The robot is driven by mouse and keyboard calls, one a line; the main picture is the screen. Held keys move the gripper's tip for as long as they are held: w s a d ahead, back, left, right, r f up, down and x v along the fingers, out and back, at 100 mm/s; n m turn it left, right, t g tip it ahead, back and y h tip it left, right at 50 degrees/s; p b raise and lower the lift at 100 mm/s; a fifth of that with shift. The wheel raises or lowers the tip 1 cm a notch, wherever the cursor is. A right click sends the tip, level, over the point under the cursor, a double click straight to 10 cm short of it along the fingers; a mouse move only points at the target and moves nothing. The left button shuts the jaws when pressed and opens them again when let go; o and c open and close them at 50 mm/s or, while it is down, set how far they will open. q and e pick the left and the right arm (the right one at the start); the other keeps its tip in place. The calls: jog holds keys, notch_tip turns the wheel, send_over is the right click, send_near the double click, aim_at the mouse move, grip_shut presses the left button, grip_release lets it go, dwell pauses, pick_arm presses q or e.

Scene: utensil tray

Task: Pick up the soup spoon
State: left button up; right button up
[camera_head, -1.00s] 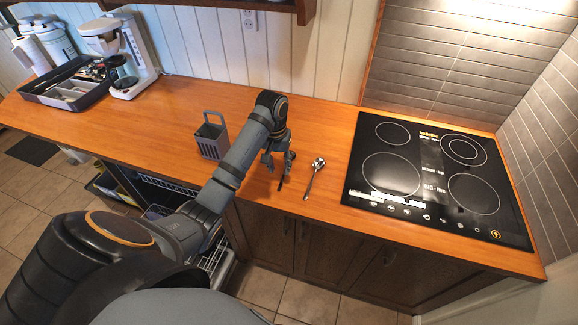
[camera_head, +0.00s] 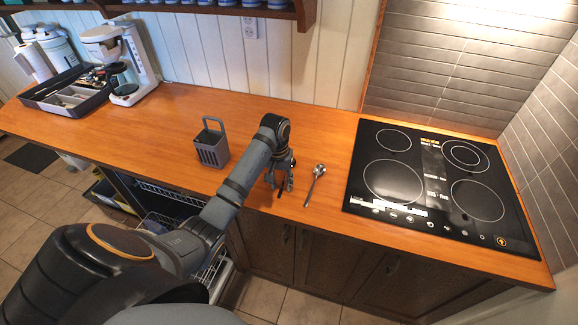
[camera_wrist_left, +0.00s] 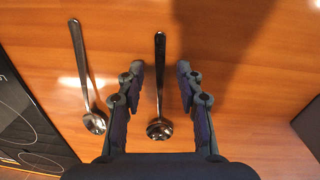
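Two metal spoons lie on the wooden counter. One spoon (camera_wrist_left: 160,90), with a rounded bowl, lies between the fingers of my left gripper in the left wrist view. The other spoon (camera_wrist_left: 83,75) lies to its left there; it also shows in the head view (camera_head: 316,180), to the right of my gripper. I cannot tell for sure which is the soup spoon. My left gripper (camera_head: 279,184) is open above the counter, and its fingers (camera_wrist_left: 160,70) are apart on both sides of the first spoon. In the head view the gripper mostly hides that spoon. My right gripper is not in view.
A black cooktop (camera_head: 430,180) is on the right. A grey utensil basket (camera_head: 212,150) stands left of my gripper. A coffee maker (camera_head: 127,65) and a dark utensil tray (camera_head: 65,105) stand at the far left. The counter (camera_head: 140,120) between tray and basket is clear.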

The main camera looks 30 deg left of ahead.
pick_arm(q)
jog(key=shift+f, duration=0.1)
grip_shut()
dwell(0.3)
jog(key=shift+b, duration=0.35)
notch_tip(320, 180, up, 3)
jog(key=shift+w+r, duration=0.1)
jog(key=shift+r, duration=0.1)
jog(key=s+d+r+p, duration=0.6)
jog(key=s+r+p, duration=0.3)
jog(key=s+p, duration=0.3)
jog(key=shift+s+d+r+p, duration=0.3)
jog(key=shift+d+r+p, duration=0.05)
jog(key=shift+p, duration=0.75)
